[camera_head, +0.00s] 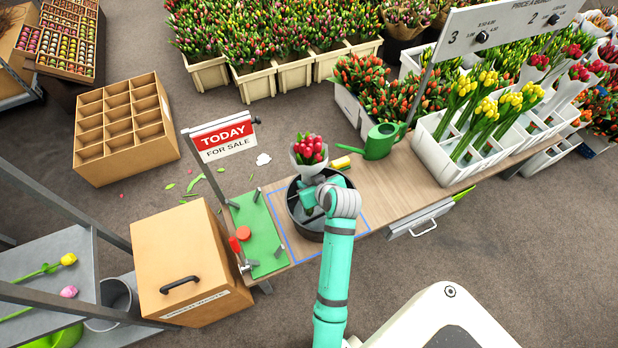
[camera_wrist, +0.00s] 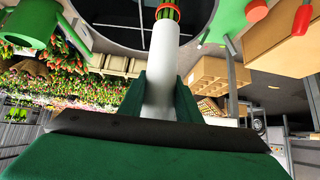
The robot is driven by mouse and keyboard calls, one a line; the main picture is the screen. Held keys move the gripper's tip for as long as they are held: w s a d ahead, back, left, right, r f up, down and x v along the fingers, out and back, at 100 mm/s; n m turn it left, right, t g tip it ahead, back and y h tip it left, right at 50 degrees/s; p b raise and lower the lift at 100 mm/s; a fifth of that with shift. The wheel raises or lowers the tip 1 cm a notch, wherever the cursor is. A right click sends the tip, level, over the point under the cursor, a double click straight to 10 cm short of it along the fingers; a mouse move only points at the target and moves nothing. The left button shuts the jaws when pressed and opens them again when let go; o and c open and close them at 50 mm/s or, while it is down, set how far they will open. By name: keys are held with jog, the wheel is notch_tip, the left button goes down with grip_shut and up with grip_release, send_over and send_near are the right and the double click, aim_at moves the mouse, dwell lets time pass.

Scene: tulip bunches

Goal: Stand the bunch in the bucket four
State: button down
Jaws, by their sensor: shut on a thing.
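My gripper (camera_head: 308,196) is shut on a bunch of pinkish-red tulips (camera_head: 309,149) in a white paper sleeve. The bunch is roughly upright, blooms up, over a round dark bucket (camera_head: 296,212) on the wooden table. In the wrist view, the green fingers (camera_wrist: 160,92) clasp the white sleeve (camera_wrist: 163,48). The green stem ends with a red band (camera_wrist: 167,11) lie within the outline of the bucket rim (camera_wrist: 112,40). My arm hides part of the bucket. I cannot tell how deep the stems are, or read any number on the bucket.
A green watering can (camera_head: 381,141) and a yellow block (camera_head: 341,162) stand behind right. White divided crates (camera_head: 440,165) hold yellow tulips. Table right of the bucket is clear.

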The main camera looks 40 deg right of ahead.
notch_tip(320, 180, down, 8)
jog(key=shift+r, duration=0.2)
dwell(0.6)
jog(key=shift+f, duration=0.6)
jog(key=c, duration=0.6)
grip_release()
dwell(0.4)
jog(key=v, duration=1.1)
jog(key=shift+f, duration=0.1)
jog(key=shift+f, duration=0.1)
dwell(0.4)
